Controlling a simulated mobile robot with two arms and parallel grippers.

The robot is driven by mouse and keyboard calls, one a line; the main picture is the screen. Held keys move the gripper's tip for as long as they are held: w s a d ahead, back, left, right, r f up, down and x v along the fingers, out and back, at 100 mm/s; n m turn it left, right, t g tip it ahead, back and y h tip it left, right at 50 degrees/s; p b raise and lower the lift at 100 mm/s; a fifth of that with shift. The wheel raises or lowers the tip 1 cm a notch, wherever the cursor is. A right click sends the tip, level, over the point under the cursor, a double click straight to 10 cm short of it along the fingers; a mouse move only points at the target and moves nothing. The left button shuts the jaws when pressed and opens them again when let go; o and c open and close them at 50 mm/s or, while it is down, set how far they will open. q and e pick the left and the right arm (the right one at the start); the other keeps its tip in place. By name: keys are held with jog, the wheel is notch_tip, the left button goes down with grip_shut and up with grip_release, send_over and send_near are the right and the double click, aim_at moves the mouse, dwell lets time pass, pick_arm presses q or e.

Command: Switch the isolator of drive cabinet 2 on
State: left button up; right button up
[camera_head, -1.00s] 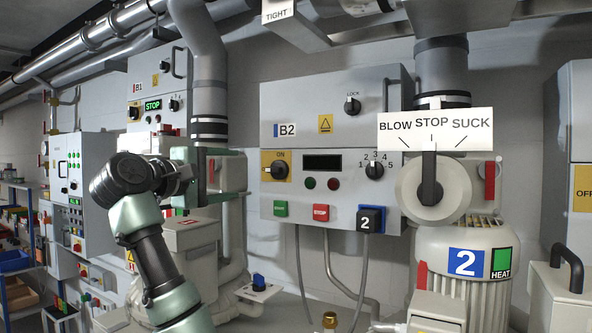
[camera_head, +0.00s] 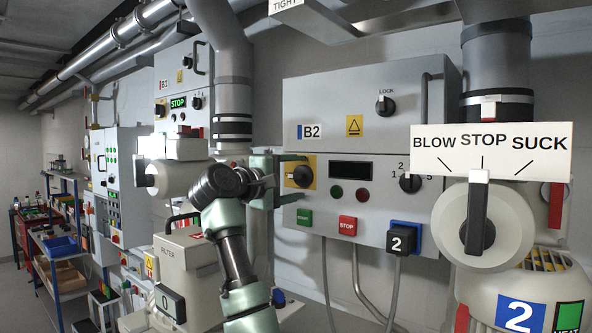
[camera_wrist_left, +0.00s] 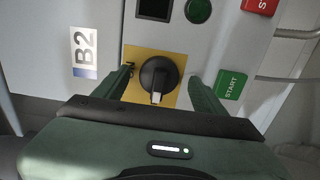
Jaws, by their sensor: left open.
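The isolator of drive cabinet B2 (camera_head: 325,105) is a black rotary knob (camera_head: 302,175) on a yellow plate at the cabinet's left side. Its white-marked end points left, away from the top of the plate. The knob also shows in the left wrist view (camera_wrist_left: 158,76). My left gripper (camera_head: 290,178) is open in front of the plate. In the wrist view its green fingers (camera_wrist_left: 160,88) stand on either side of the knob, with gaps; whether they touch the plate is unclear. My right gripper is not in view.
Green START (camera_head: 304,217) and red STOP (camera_head: 347,224) buttons sit below the isolator. The cabinet's display (camera_head: 350,171) is dark. A blower valve with a black handle (camera_head: 478,215) stands at right.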

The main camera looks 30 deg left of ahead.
pick_arm(q)
jog(key=shift+w, duration=0.1)
jog(key=shift+c, duration=0.9)
jog(key=c, duration=1.2)
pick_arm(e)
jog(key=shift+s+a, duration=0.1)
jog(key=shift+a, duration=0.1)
